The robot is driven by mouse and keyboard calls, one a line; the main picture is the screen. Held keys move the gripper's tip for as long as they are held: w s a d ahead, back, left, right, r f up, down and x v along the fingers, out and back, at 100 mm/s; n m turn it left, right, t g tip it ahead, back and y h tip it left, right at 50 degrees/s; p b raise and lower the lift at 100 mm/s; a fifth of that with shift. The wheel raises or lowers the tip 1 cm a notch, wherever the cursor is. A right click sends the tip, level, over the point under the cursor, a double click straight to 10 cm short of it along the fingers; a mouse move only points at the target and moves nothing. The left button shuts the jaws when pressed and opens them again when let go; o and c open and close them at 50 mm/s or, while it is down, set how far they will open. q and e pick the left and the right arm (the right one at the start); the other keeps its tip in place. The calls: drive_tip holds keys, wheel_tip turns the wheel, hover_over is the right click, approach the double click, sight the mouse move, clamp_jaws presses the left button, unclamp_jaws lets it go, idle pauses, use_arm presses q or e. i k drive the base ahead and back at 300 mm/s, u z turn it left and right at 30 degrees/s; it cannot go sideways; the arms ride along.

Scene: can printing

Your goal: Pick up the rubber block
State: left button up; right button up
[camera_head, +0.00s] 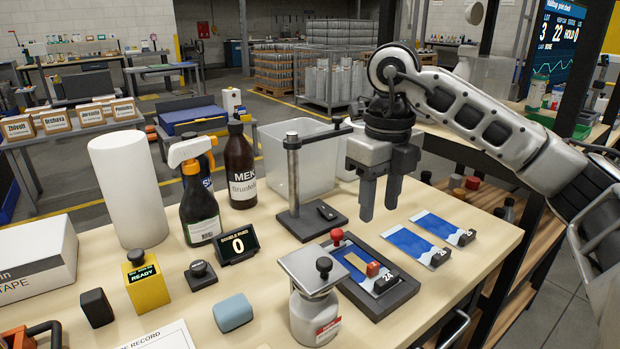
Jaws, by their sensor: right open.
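A dark, nearly black block (97,308) with rounded edges stands at the front left of the table. A light blue rounded block (233,312) lies at the front middle. Which of the two is the rubber block I cannot tell from looks alone. My right gripper (380,203) points down with its two fingers apart and nothing between them. It hangs above the table behind the printing plate, far to the right of and behind both blocks. My left gripper is not in view.
A dark frame (403,298) with a blue printed sheet and a red-knobbed post stands right of a white jar (315,317). A spray bottle (199,212), brown bottle (240,170) and counter display (238,244) stand behind. A yellow button box (147,285) is beside the dark block.

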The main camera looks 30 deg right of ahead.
sight(94, 304)
drive_tip(key=k, duration=1)
